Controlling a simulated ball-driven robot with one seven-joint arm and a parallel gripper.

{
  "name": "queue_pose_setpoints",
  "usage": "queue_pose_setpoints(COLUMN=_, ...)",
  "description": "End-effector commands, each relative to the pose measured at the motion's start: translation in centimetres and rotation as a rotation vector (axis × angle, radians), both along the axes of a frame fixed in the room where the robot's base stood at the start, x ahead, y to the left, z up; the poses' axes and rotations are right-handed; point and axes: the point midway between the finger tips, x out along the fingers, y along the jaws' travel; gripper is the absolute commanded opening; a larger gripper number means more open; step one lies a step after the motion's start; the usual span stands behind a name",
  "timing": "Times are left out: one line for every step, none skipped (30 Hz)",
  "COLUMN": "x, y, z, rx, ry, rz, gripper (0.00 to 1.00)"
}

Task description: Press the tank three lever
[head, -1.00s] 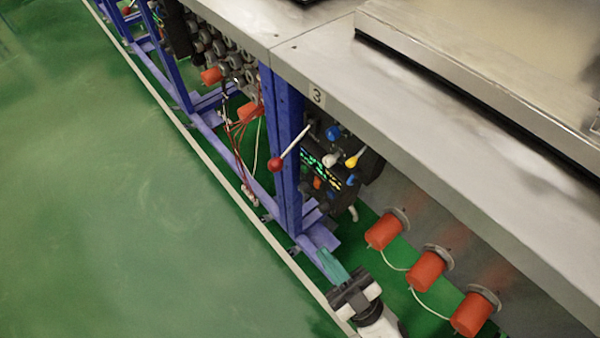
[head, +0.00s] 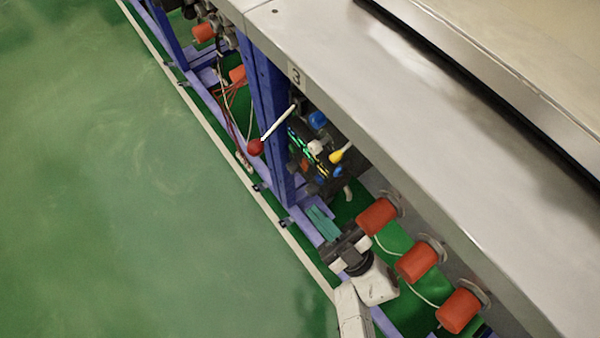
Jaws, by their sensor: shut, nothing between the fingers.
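The tank three lever is a pale rod with a red ball knob (head: 255,147). It sticks out toward the left from under the bench edge, just below the "3" label (head: 296,76), beside a blue post (head: 268,110). My gripper (head: 318,220) is below and to the right of the knob, low near the blue frame foot. Its teal fingers are together and hold nothing. It is apart from the lever. Where the lever joins its valve is partly hidden under the bench.
A valve block (head: 312,155) with blue, white and yellow knobs sits right of the post. Several orange cylinders, one of them nearest my wrist (head: 377,217), line the bench's underside. The metal bench top (head: 400,130) overhangs. Open green floor (head: 120,200) lies at left.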

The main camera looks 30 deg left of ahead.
Motion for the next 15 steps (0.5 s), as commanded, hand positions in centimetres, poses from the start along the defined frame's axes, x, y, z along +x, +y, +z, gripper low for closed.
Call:
queue_pose_setpoints(x=0.1, y=0.5, z=0.5, rx=0.001, ry=-0.002, rz=0.002, gripper=0.0)
queue_pose_setpoints(x=0.1, y=0.9, z=0.7, rx=0.002, ry=-0.002, rz=0.002, gripper=0.0)
queue_pose_setpoints(x=0.2, y=1.4, z=1.1, rx=0.003, ry=-0.002, rz=0.003, gripper=0.0)
queue_pose_setpoints(x=0.3, y=1.8, z=1.4, rx=0.002, ry=-0.001, rz=0.003, gripper=0.0)
queue_pose_setpoints(x=0.4, y=2.3, z=1.7, rx=0.003, ry=-0.002, rz=0.003, gripper=0.0)
queue_pose_setpoints(x=0.5, y=3.0, z=2.2, rx=0.003, ry=-0.002, rz=0.003, gripper=0.0)
queue_pose_setpoints(x=0.6, y=3.4, z=2.5, rx=0.003, ry=-0.003, rz=0.004, gripper=0.0)
queue_pose_setpoints(x=0.7, y=3.9, z=2.9, rx=0.003, ry=-0.002, rz=0.003, gripper=0.0)
queue_pose_setpoints(x=0.8, y=4.6, z=3.3, rx=0.003, ry=-0.003, rz=0.004, gripper=0.0)
queue_pose_setpoints(x=0.9, y=5.1, z=3.6, rx=0.002, ry=-0.003, rz=0.003, gripper=0.0)
queue_pose_setpoints(x=1.0, y=5.6, z=3.9, rx=0.002, ry=-0.002, rz=0.004, gripper=0.0)
queue_pose_setpoints(x=1.2, y=6.2, z=4.4, rx=0.003, ry=-0.002, rz=0.003, gripper=0.0)
queue_pose_setpoints(x=1.3, y=6.7, z=4.7, rx=0.004, ry=-0.003, rz=0.003, gripper=0.0)
queue_pose_setpoints(x=1.3, y=7.2, z=5.0, rx=0.004, ry=-0.003, rz=0.003, gripper=0.0)
queue_pose_setpoints(x=1.4, y=7.7, z=5.3, rx=0.002, ry=-0.001, rz=0.003, gripper=0.0)
